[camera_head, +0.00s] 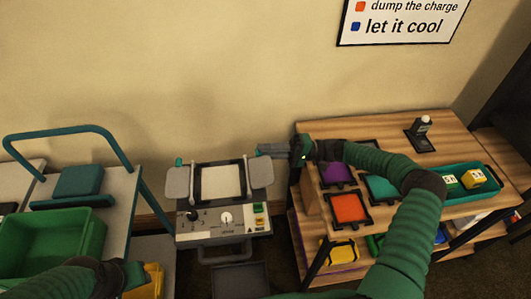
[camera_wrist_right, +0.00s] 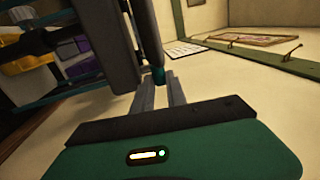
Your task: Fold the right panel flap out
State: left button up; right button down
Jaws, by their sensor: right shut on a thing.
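The grey console (camera_head: 222,228) stands in the middle of the head view, with a pale screen (camera_head: 220,182) between two grey side flaps. The right panel flap (camera_head: 262,174) sits beside the screen's right edge; its exact angle is hard to read. A small teal knob (camera_wrist_right: 158,76) is at its edge. My right gripper (camera_head: 264,150) reaches in from the right and is shut on this knob; its fingers also show in the right wrist view (camera_wrist_right: 160,92). The left flap (camera_head: 178,183) is on the other side. My left arm shows low at the left; its gripper (camera_head: 135,274) is only partly visible.
A wooden shelf unit (camera_head: 375,130) with coloured trays and a teal bin (camera_head: 490,188) stands close at the right, under my right arm. A cart with a green crate (camera_head: 50,240) stands at the left. A wall is behind the console.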

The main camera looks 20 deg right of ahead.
jog(key=shift+s, duration=0.1)
jog(key=c, duration=1.8)
grip_release()
jog(key=o, duration=0.5)
jog(key=shift+s, duration=0.1)
jog(key=shift+d, duration=0.1)
jog(key=b+v, duration=0.4)
jog(key=v, duration=1.2)
jog(key=shift+d+f, duration=0.15)
jog(key=shift+d, duration=0.15)
